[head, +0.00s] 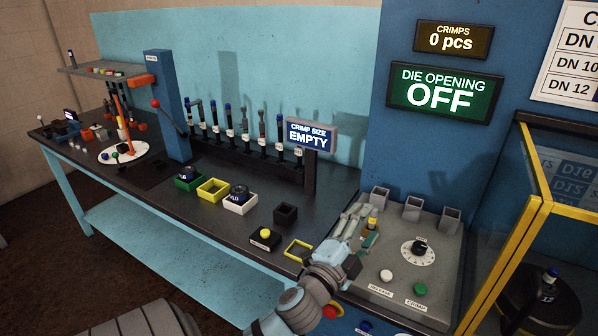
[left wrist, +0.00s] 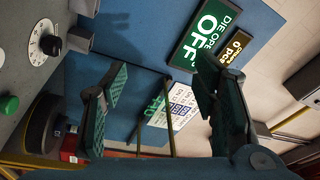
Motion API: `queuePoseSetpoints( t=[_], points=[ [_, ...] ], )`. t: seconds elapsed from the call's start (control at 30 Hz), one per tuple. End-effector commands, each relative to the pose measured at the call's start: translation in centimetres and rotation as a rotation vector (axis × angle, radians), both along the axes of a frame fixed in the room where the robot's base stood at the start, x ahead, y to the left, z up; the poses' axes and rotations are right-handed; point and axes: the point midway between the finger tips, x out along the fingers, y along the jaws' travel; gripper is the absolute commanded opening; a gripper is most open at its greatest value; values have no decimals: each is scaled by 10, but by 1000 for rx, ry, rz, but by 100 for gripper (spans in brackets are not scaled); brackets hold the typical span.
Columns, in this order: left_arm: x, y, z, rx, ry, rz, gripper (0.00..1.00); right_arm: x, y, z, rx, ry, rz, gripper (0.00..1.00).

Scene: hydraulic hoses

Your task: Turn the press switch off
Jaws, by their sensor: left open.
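The press's rotary switch (head: 420,248) is a black knob on a white round dial, set in the grey sloped control panel (head: 385,262). It also shows at the upper left of the left wrist view (left wrist: 47,45). In the left wrist view the green-padded fingers (left wrist: 160,95) are spread wide. My right gripper is not in view.
A green crimp button (head: 420,289) and white release button (head: 386,276) sit below the dial. Grey holders (head: 413,208) line the panel's back edge. A yellow-framed guard (head: 510,250) stands at right. The crimp size sign (head: 311,135) reads EMPTY.

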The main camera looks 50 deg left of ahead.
Motion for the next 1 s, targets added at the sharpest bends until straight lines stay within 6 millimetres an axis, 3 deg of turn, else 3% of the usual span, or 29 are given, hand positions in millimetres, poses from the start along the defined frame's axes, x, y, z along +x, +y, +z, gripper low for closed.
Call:
queuePoseSetpoints(
  t=[0.2,0.47,1.0],
  points=[
    [-28,11,-59,-247,182,103,54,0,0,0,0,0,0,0],
    [-71,9,-125,-492,400,213,54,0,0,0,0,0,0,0],
    [-178,-30,-238,-853,846,412,54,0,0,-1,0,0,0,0]
  ],
)
